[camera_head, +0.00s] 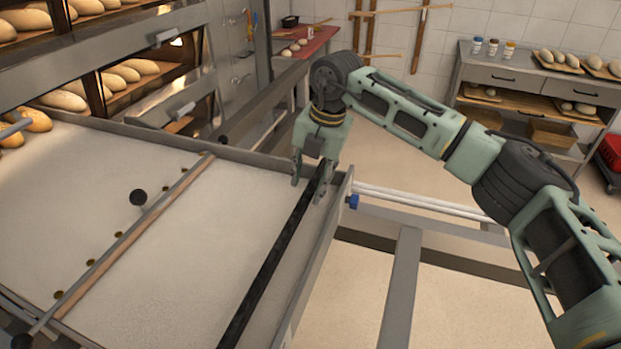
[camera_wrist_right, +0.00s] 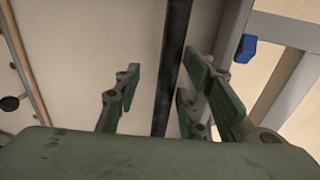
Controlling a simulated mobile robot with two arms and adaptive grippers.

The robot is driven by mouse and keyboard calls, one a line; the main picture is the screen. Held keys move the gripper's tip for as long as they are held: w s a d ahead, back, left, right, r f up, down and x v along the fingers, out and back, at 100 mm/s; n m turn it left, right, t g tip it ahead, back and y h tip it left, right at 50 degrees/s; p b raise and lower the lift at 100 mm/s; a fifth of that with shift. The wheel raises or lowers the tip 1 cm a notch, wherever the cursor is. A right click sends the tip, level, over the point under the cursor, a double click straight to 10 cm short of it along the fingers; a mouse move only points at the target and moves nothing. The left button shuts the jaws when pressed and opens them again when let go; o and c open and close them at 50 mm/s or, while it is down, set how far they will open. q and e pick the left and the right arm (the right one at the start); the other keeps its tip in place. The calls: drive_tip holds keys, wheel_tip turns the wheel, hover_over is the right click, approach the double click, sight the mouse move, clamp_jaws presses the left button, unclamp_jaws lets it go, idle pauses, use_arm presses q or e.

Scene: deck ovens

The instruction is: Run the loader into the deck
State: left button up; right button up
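The loader (camera_head: 180,235) is a wide pale bed with grey metal side rails, filling the lower left of the head view. A black bar (camera_head: 268,268) runs across it near its right end; it also shows in the right wrist view (camera_wrist_right: 172,60). My right gripper (camera_head: 311,180) is at the bar's far end, pointing down. Its fingers (camera_wrist_right: 163,85) are apart on either side of the bar, with a gap at the left finger. The deck oven (camera_head: 120,60) stands at the upper left, with loaves on its lit decks. My left gripper is out of view.
Loaves (camera_head: 35,120) lie at the bed's far left. A blue clamp (camera_head: 353,201) and frame rails (camera_head: 420,200) are right of the loader. A shelf unit (camera_head: 530,90) stands behind; floor between is clear.

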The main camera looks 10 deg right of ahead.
drive_tip(key=shift+d, duration=0.1)
drive_tip(key=shift+d, duration=0.1)
drive_tip(key=shift+d+r, duration=0.1)
drive_tip(key=shift+r, duration=0.3)
wheel_tip(320, 180, up, 11)
drive_tip(key=s+d, duration=0.1)
drive_tip(key=shift+d, duration=0.3)
